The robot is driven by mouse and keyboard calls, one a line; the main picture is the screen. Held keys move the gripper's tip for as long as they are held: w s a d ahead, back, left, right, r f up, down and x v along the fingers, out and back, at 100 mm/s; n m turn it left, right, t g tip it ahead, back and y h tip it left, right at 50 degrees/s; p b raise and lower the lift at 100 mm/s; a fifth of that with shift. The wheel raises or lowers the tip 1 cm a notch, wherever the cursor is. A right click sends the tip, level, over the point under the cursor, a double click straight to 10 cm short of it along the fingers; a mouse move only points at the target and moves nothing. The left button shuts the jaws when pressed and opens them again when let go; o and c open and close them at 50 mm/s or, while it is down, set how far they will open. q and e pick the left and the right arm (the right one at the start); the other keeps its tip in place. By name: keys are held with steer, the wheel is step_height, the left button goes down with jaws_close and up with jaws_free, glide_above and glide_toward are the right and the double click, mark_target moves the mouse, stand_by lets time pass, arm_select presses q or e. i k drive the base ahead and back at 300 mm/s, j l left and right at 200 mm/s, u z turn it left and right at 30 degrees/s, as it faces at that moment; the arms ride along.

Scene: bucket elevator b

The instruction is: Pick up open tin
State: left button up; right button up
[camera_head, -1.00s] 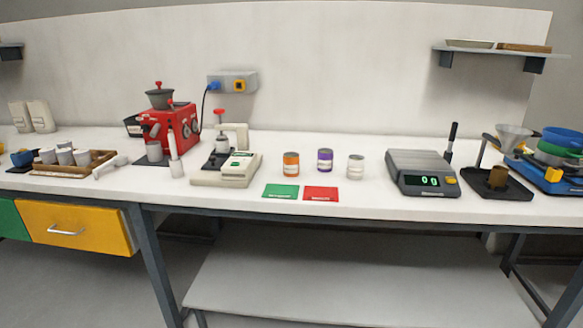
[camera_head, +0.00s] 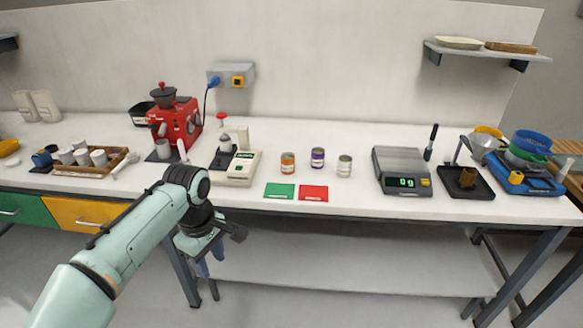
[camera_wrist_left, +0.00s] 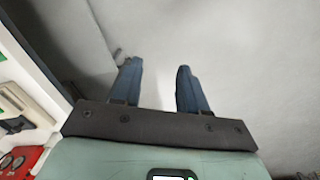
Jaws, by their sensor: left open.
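Three small tins stand in a row on the white bench: one with an orange label (camera_head: 287,163), one with a purple label (camera_head: 317,158) and a plain pale one (camera_head: 344,166). All are upright. I cannot tell at this size which tin is open. My left gripper (camera_head: 211,270) hangs in front of the bench edge, below the top and well to the left of the tins. In the left wrist view its two blue fingers (camera_wrist_left: 157,85) are apart with nothing between them. My right gripper is not in view.
A green card (camera_head: 279,192) and a red card (camera_head: 313,193) lie in front of the tins. A scale (camera_head: 401,169) stands to their right, and a cream device (camera_head: 238,167) to their left. The bench front edge lies between my gripper and the tins.

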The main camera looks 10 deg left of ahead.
mark_target(288, 164)
steer(key=i+z, duration=0.15)
steer(key=i, duration=0.45)
steer(key=i+j+z, duration=0.15)
steer(key=i, duration=0.45)
steer(key=i+j+z, duration=0.1)
steer(key=i, duration=0.45)
